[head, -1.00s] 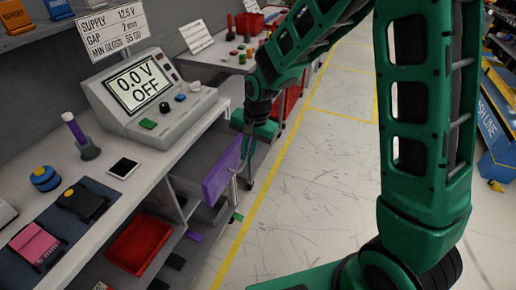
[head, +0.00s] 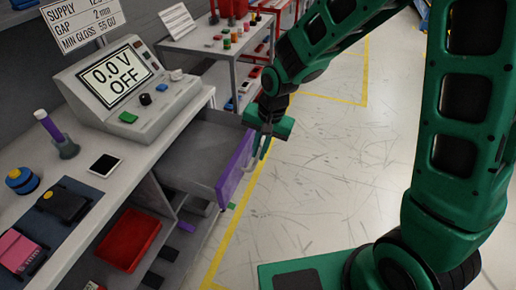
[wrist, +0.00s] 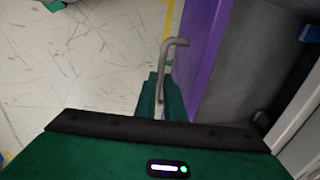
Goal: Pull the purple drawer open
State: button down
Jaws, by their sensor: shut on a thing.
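The purple drawer front (head: 236,164) stands well out from the bench in the head view, with the grey drawer tray (head: 190,148) showing behind it. In the wrist view the purple front (wrist: 200,50) runs down the right of the middle. Its grey bar handle (wrist: 172,62) sticks out to the left of the front. My gripper (head: 262,145) is at the handle, on the outer side of the drawer front. It is shut on the handle; in the wrist view the handle's near end goes down between the green fingers (wrist: 160,98).
A red bin (head: 128,246) sits on the shelf below. A side table (head: 222,42) stands behind. The floor right of the drawer is clear.

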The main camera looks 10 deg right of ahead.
jog(key=c, duration=2.1)
grip_release()
jog(key=shift+w, duration=0.1)
jog(key=r, duration=0.3)
jog(key=d+r, duration=0.1)
jog(key=r, duration=0.6)
jog(key=shift+s+d+r, duration=0.3)
jog(key=shift+s+d, duration=0.1)
